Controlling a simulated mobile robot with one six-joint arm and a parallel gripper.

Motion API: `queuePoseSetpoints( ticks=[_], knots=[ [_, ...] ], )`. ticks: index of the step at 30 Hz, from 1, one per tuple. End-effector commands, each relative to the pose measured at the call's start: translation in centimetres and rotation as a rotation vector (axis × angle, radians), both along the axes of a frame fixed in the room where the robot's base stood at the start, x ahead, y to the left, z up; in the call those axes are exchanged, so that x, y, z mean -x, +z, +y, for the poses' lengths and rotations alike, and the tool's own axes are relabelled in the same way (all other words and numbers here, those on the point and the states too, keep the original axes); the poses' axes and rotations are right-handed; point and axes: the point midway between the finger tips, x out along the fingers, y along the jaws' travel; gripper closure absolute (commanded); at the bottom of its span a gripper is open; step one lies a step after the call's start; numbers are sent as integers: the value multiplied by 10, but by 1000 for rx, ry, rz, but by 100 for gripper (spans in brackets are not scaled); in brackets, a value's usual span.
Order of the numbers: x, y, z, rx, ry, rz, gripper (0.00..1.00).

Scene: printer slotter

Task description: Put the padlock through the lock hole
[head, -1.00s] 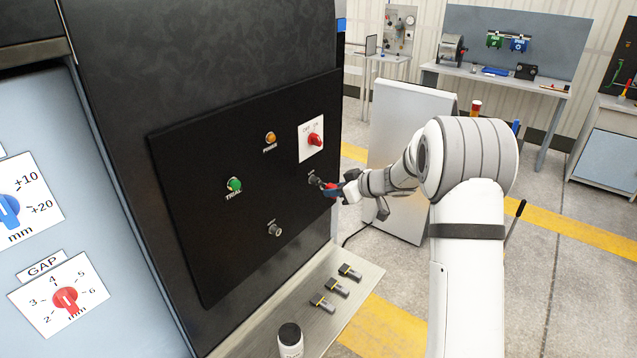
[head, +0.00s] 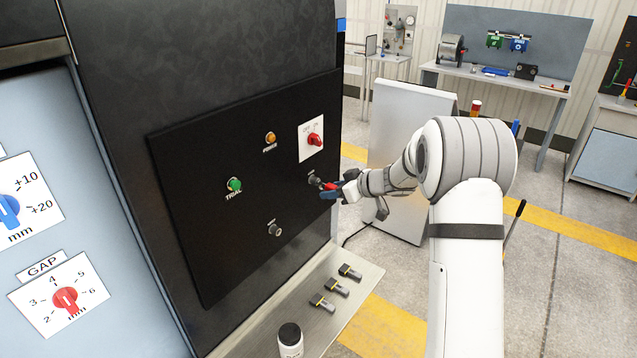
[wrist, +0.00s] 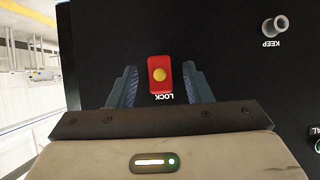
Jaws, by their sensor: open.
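The red padlock (wrist: 160,75) with a yellow round spot is at the LOCK label on the black panel. It lies between the two fingers of my gripper (wrist: 160,88), with a gap on each side. My gripper is open and holds nothing. In the head view the padlock (head: 329,186) shows as a small red shape against the dark lock fitting (head: 314,179), just ahead of my gripper (head: 331,192). The padlock's shackle is hidden, so I cannot tell how it sits in the lock hole.
The KEEP key socket (wrist: 275,25) sticks out of the panel. A red rotary switch (head: 315,140), orange power button (head: 270,138) and green trial button (head: 234,185) are nearby.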

Motion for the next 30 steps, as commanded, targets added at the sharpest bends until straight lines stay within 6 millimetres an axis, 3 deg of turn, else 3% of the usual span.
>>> queuePoseSetpoints(
  ticks=[8,23,26,30],
  knots=[
    [3,2,-4,0,-1,0,55],
    [39,37,-53,1,-6,-3,55],
    [39,48,-57,14,-51,-41,55],
    [38,81,-70,66,-236,-155,55]
  ],
)
